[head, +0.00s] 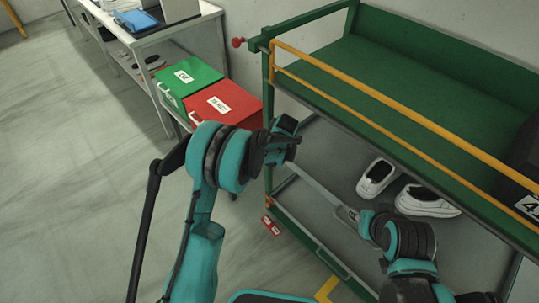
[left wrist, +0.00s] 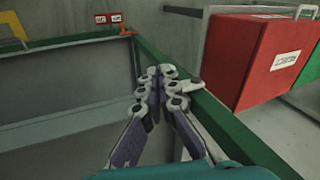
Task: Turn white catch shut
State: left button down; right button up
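My left gripper (head: 284,141) is at the trolley's green left corner post in the head view. In the left wrist view its fingertips (left wrist: 164,76) are together above the green bar. A small pale piece (left wrist: 195,84) sticks out just right of them; it may be the white catch, but I cannot tell it from finger parts, nor whether it is gripped. The catch is not clearly seen in the head view. My right gripper (head: 352,214) is at the grey-white edge bar (head: 318,190) of the lower shelf; its fingers are too small to read.
White shoes (head: 377,178) (head: 428,201) stand on the trolley's lower shelf. The green upper shelf (head: 430,75) has an orange rail (head: 400,122). A green box (head: 190,77) and red box (head: 222,103) stand left of the trolley. A red knob (head: 238,42) sticks out at the upper left corner.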

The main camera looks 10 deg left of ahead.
pick_arm(q)
jog(key=s+d+r+p, duration=0.5)
jog(key=s+d+r, duration=0.1)
jog(key=r, duration=0.2)
dwell(0.6)
jog(key=s+a+r+n+t+h, duration=0.1)
jog(key=s+a+r, duration=0.35)
jog(key=r, duration=0.25)
jog(key=s+a+r+n+t+h, duration=0.1)
jog(key=s+a+r, duration=0.3)
jog(key=s+r, duration=0.3)
jog(key=s+a+r+n+t, duration=0.1)
jog(key=s+a, duration=0.1)
jog(key=s, duration=0.5)
jog(key=s+a+r+n+t, duration=0.1)
jog(key=s+a+r+n, duration=0.1)
jog(key=s, duration=0.5)
jog(key=shift+a+n+h, duration=0.15)
jog(key=shift+n+h, duration=0.15)
jog(key=shift+h, duration=0.1)
